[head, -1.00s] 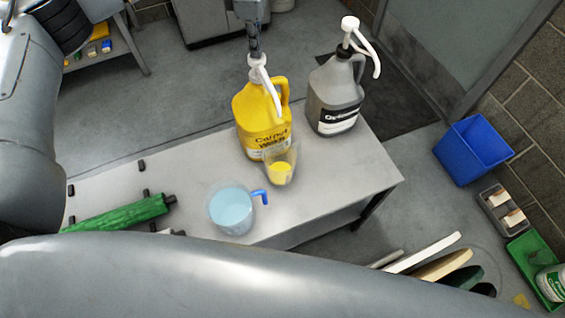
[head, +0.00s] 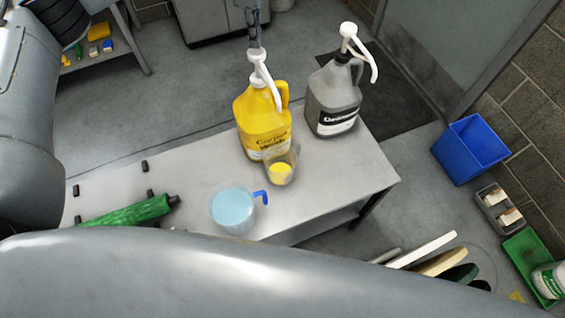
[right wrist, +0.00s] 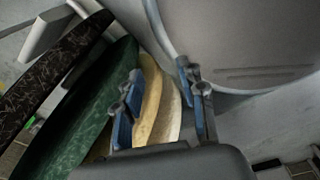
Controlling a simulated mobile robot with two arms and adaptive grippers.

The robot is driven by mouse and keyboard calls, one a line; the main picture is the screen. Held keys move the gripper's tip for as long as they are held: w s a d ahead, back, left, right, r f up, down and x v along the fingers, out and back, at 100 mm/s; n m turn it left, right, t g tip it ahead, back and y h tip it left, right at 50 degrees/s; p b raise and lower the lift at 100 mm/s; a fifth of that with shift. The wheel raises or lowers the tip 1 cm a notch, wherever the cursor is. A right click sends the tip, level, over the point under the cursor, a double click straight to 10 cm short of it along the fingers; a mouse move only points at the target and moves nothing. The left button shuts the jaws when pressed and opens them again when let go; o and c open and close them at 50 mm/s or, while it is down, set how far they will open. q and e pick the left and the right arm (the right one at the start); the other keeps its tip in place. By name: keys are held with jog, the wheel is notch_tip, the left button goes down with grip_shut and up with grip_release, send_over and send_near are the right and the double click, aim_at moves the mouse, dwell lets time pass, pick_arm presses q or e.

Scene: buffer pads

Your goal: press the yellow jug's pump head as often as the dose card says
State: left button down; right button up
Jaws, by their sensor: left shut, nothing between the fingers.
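The yellow jug (head: 264,125) stands upright on the table. Its white pump head (head: 258,54) is on top, with the spout pointing down to the right. My left gripper (head: 254,42) is shut and empty, its tips right above the pump head; I cannot tell whether they touch it. A clear cup (head: 281,171) with yellow liquid stands in front of the jug, below the spout. My right gripper (right wrist: 160,98) shows in the right wrist view, open and empty, its fingers apart. I cannot make out a dose card.
A grey jug (head: 333,98) with a similar white pump stands to the right. A clear pitcher (head: 232,210) of blue liquid and a green roll (head: 125,211) are at the front of the table (head: 340,180). A blue bin (head: 470,150) is on the floor.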

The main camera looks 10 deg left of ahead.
pick_arm(q)
jog(key=shift+r, duration=0.1)
jog(key=shift+r+p, duration=1.6)
jog(key=shift+r, duration=0.85)
